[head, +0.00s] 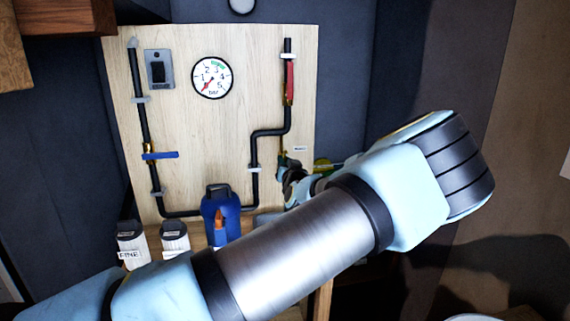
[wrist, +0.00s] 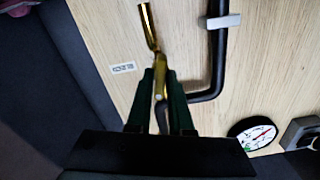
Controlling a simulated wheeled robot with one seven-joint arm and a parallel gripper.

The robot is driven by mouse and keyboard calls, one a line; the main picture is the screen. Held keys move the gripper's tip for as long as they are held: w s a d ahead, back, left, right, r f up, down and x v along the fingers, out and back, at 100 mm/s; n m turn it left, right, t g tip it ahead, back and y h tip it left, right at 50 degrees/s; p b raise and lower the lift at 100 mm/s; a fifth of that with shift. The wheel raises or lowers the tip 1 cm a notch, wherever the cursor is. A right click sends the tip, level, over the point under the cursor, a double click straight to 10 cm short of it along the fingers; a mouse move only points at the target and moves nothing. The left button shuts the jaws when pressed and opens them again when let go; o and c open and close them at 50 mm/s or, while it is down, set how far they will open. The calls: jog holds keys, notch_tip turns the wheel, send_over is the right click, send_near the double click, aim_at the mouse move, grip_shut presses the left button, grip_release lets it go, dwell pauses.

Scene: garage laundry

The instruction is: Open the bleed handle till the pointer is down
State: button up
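The brass bleed fitting (wrist: 147,25) stands out from the wooden board in the wrist view, beside a small label (wrist: 122,67) that appears upside down. My gripper (wrist: 161,80) has its two dark green fingers on either side of the fitting's lower brass part. I cannot tell whether they press on it. In the head view my gripper (head: 291,182) is at the board's lower right, and my arm hides most of the bleed handle. The pressure gauge (head: 212,77) has its red pointer toward the lower left, at the low end of the scale.
Black pipes run over the board (head: 200,125). A red lever (head: 290,80) is upright at the upper right, and a blue lever (head: 160,155) lies level at the left. A switch box (head: 160,69) is beside the gauge. A blue jug (head: 221,215) and two white containers stand below.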

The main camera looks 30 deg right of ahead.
jog(key=o, duration=0.4)
jog(key=shift+c, duration=0.2)
jog(key=b+v, duration=0.3)
jog(key=v, duration=0.7)
jog(key=shift+s, duration=0.4)
jog(key=shift+a, duration=0.1)
